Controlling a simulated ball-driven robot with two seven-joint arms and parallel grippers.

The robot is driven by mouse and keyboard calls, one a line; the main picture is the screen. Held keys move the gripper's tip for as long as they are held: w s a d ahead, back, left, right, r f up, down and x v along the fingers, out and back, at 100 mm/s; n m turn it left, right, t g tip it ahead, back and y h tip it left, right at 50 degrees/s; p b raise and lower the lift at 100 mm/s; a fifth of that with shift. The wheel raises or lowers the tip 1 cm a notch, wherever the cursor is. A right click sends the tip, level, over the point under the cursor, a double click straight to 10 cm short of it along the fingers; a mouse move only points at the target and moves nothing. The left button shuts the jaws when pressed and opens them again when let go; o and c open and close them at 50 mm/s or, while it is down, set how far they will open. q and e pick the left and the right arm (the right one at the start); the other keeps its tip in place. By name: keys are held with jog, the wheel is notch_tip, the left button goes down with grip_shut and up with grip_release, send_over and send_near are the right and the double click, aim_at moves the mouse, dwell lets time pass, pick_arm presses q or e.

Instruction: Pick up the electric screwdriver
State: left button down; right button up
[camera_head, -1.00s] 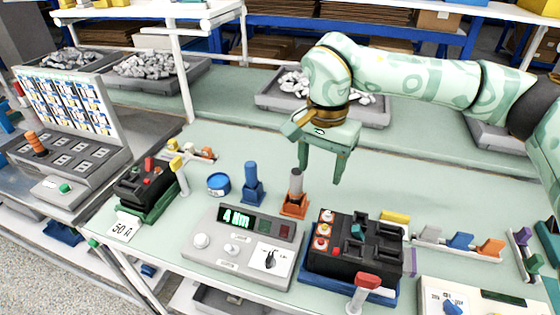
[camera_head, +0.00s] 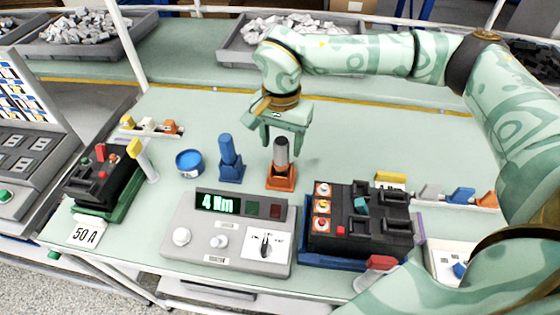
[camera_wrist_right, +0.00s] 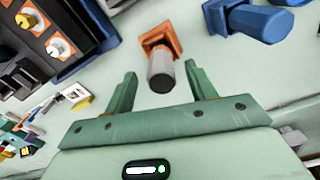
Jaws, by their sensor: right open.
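The electric screwdriver (camera_head: 281,152) appears to be the grey cylindrical tool standing upright in an orange holder (camera_head: 281,183) behind the torque display box. My right gripper (camera_head: 282,140) is open just behind and above it, fingers pointing down, and overlaps its top in the head view. In the right wrist view the grey tool (camera_wrist_right: 161,77) and the orange holder (camera_wrist_right: 158,42) lie between and beyond the two open fingers (camera_wrist_right: 160,73). Nothing is held. A blue tool (camera_head: 226,148) stands in a blue holder left of it. My left gripper is out of view.
The torque box (camera_head: 228,236) reading "4 Nm" stands in front. A black breaker (camera_head: 358,215) on a blue base is at right, another (camera_head: 104,178) on a green base at left. A blue round tin (camera_head: 189,163) sits beside the blue holder. The mat behind is clear.

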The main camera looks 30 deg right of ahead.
aim_at(281, 155)
jog(key=f, duration=0.2)
jog(key=f+b, duration=0.1)
jog(key=f, duration=0.2)
jog(key=shift+w+d+f+b, duration=0.15)
jog(key=shift+w+f+b, duration=0.05)
jog(key=shift+b, duration=0.1)
jog(key=shift+s+r, duration=0.1)
jog(key=shift+c, duration=1)
jog(key=c, duration=1)
jog(key=shift+o, duration=0.2)
